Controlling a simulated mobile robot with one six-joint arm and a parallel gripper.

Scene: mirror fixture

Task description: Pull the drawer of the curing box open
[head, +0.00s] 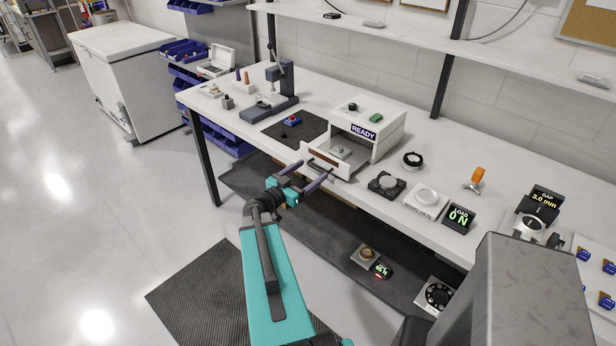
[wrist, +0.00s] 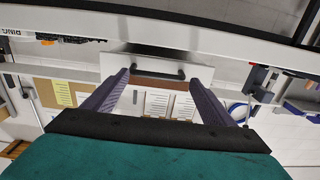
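The white curing box (head: 385,127) stands on the bench with a lit READY sign on its front. Its drawer (head: 313,158) is at the lower front, with a brown strip and a dark bar handle (head: 323,165). A small pale object shows in the opening behind the drawer front; how far the drawer is out I cannot tell exactly. My gripper (head: 309,175) is open in front of the drawer, its purple fingers spread wide. In the wrist view the black handle (wrist: 153,72) lies ahead, between the two fingers (wrist: 153,95); contact is not visible.
Left of the box are a dark mat (head: 285,131) with a red-and-blue button and a grey press (head: 275,95). A dark lower shelf runs under the bench.

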